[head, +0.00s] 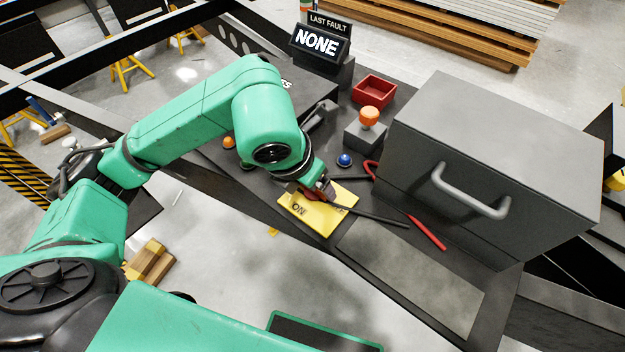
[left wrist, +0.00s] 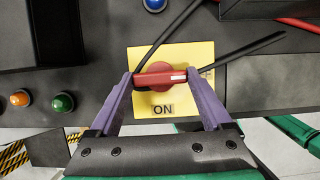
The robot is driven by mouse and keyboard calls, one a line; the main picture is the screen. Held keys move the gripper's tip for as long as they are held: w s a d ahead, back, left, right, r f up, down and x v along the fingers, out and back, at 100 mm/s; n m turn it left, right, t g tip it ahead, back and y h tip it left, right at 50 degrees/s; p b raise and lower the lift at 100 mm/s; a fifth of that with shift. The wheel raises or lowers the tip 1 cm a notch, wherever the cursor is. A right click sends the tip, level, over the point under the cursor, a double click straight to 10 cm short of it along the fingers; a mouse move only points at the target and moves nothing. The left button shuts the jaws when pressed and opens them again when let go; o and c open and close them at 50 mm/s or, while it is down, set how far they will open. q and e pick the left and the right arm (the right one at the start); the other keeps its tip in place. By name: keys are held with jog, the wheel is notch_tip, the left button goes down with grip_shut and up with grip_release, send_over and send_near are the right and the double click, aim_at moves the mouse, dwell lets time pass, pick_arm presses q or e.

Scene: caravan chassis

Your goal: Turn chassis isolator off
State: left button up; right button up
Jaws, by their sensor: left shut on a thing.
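The chassis isolator is a yellow plate (head: 308,226) with a red rotary handle, on the dark panel in the middle of the head view. In the left wrist view the yellow plate (left wrist: 203,52) carries the word ON below the red handle (left wrist: 160,75). The handle's bar lies roughly level in that view. My left gripper (left wrist: 159,77) is shut on the red handle, one purple finger on each side. In the head view my left gripper (head: 318,194) hides most of the handle and part of the plate's lettering. My right gripper is not in view.
A black-and-red cable tool (head: 425,230) lies across the plate beside the gripper. A large grey box (head: 480,150) with a handle stands to the right. A blue button (head: 344,160), an orange mushroom button (head: 369,116) and a red tray (head: 374,90) are behind. A sign (head: 318,42) reads NONE.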

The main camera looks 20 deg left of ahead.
pick_arm(q)
jog(key=o, duration=1.2)
jog(key=shift+c, duration=0.2)
jog(key=p+v, duration=0.1)
jog(key=v, duration=1.3)
jog(key=shift+r+p, duration=0.35)
jog(key=shift+s+f, duration=0.1)
jog(key=shift+s, duration=0.05)
